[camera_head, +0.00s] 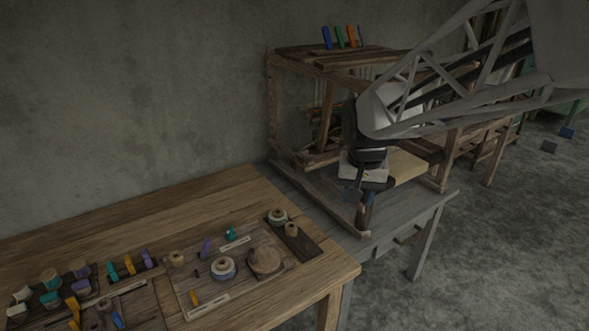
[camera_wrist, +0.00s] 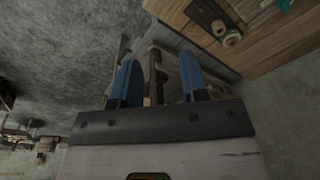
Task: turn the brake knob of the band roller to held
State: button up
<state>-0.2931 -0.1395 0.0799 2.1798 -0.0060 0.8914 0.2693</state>
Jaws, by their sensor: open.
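The wooden handloom (camera_head: 318,66) stands on a grey bench behind the work table. My gripper (camera_head: 358,203) is at the loom's near end, low over its base frame, pointing down. In the wrist view its two blue fingers (camera_wrist: 160,78) are apart, with a narrow wooden loom part (camera_wrist: 155,75) showing in the gap between them. I cannot tell whether the fingers touch it or are only above it. I cannot make out the brake knob or the band roller; my wrist and hand cover that part of the loom in the head view.
The grey bench (camera_head: 408,213) has bare room right of my gripper. The wooden table (camera_head: 225,190) at front left holds spools, a round wooden piece (camera_head: 265,261) and coloured pegs. Blue, green and orange pieces (camera_head: 340,37) stand on the loom's top. A wall is behind.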

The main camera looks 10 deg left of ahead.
jog(key=w+a+f, duration=0.4)
jog(key=w+a, duration=0.3)
jog(key=a, duration=0.2)
jog(key=g, duration=0.1)
send_over(230, 230)
jog(key=shift+n, duration=0.3)
jog(key=f, duration=1.8)
jog(key=shift+w+d+f, duration=0.1)
jog(key=shift+d+f, duration=0.1)
jog(key=shift+a+f, duration=0.35)
jog(key=shift+f, duration=0.1)
jog(key=shift+f, duration=3.75)
grip_shut()
